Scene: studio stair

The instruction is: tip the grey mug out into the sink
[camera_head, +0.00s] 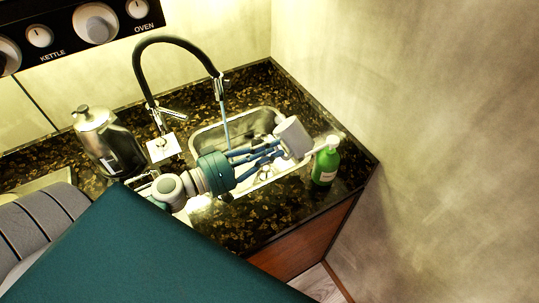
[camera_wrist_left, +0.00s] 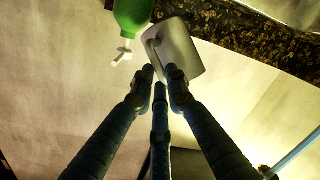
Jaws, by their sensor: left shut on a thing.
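The grey mug (camera_head: 292,137) is held tilted over the right part of the steel sink (camera_head: 203,131) in the head view. My left gripper (camera_head: 276,152) comes in from the left across the sink, its blue fingers shut on the mug. In the left wrist view the mug (camera_wrist_left: 183,48) sits at the fingertips of the left gripper (camera_wrist_left: 162,76), with its handle side toward the fingers. The mug's opening and anything inside it cannot be made out. Fingers and wrist hide part of the basin. My right gripper is in neither view.
A green pump bottle (camera_head: 325,165) stands on the dark speckled counter (camera_head: 240,223) close right of the mug; it also shows in the wrist view (camera_wrist_left: 132,14). A black tap (camera_head: 178,40) arches over the sink's left side. Walls rise behind and right.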

